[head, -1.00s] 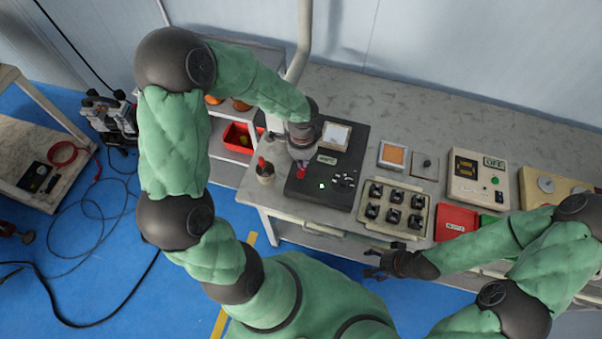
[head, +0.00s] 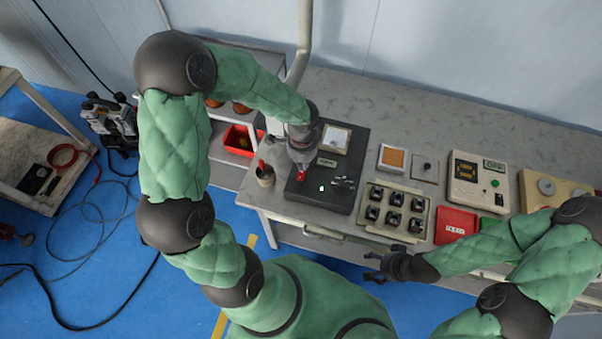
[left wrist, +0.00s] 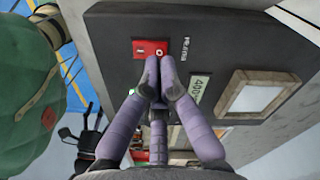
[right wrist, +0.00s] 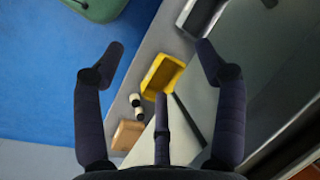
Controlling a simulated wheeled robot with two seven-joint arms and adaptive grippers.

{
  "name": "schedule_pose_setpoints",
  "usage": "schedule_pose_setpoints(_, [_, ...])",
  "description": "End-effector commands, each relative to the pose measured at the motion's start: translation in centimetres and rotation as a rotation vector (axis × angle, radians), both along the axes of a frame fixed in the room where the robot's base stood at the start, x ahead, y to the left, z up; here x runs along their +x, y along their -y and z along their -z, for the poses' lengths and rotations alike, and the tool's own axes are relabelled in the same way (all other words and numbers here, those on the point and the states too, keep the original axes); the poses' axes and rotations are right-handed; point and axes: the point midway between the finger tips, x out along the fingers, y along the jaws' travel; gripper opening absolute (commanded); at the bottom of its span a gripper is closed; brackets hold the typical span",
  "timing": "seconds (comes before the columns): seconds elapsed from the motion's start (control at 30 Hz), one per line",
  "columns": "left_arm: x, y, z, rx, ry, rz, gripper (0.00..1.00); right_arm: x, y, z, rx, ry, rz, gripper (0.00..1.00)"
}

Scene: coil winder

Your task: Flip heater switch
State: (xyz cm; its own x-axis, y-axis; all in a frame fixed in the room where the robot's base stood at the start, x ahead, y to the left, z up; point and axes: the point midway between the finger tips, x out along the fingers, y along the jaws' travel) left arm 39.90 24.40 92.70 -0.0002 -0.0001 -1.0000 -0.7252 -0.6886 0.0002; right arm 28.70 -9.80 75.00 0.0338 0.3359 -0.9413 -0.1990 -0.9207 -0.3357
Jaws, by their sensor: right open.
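The heater switch (left wrist: 150,47) is a red rocker with a white mark, set in the dark heater box (left wrist: 112,60); in the head view the red switch (head: 301,176) shows just below my left gripper (head: 302,168). In the left wrist view my left gripper (left wrist: 159,76) has its fingers together, tips at the switch's near edge and covering part of it. I cannot tell whether they touch it. My right gripper (head: 368,266) is open and empty in front of the bench; its spread fingers show in the right wrist view (right wrist: 160,58).
A tray of black parts (head: 395,210) and a red box (head: 455,225) lie to the right.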

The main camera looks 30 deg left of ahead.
Motion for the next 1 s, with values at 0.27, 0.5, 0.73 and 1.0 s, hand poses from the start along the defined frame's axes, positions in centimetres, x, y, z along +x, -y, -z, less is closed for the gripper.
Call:
schedule_pose_setpoints(0.27, [0.00, 0.00, 0.00, 0.000, 0.000, 0.000, 0.00, -0.01, 0.00, 0.00, 0.000, 0.000, 0.000, 0.72])
schedule_pose_setpoints(0.5, [0.00, 0.00, 0.16, 0.000, 0.000, 0.000, 0.00, 0.00, 0.00, 0.13, 0.000, 0.000, 0.000, 0.72])
schedule_pose_setpoints(0.73, [0.00, 0.00, 0.47, 0.000, 0.000, 0.000, 0.00, 0.00, 0.00, 0.39, 0.000, 0.000, 0.000, 0.72])
schedule_pose_setpoints(1.0, [0.00, 0.00, 0.81, 0.000, 0.000, 0.000, 0.00, 0.00, -0.01, 0.67, 0.000, 0.000, 0.000, 0.72])
